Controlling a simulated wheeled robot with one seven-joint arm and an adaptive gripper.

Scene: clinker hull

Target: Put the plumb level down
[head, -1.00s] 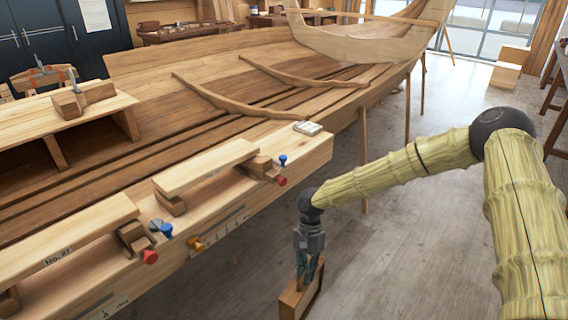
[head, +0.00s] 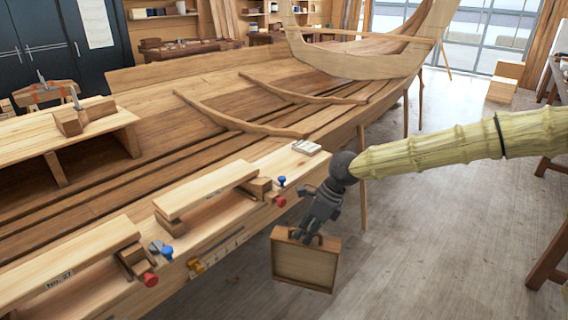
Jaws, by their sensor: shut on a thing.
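My gripper (head: 305,236) is in the head view, right of the hull's near edge beam. It is shut on the plumb level (head: 304,264), a flat, square-cornered wooden frame with a paler recessed panel. The gripper holds it by its top edge, and it hangs slightly tilted over the floor, apart from the beam. The fingertips are partly hidden at the frame's top edge.
The wooden beam (head: 225,228) along the hull carries raised planks (head: 205,188), blocks, and red (head: 281,202) and blue (head: 167,252) knobs. A small pale block (head: 306,147) lies near its far end.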

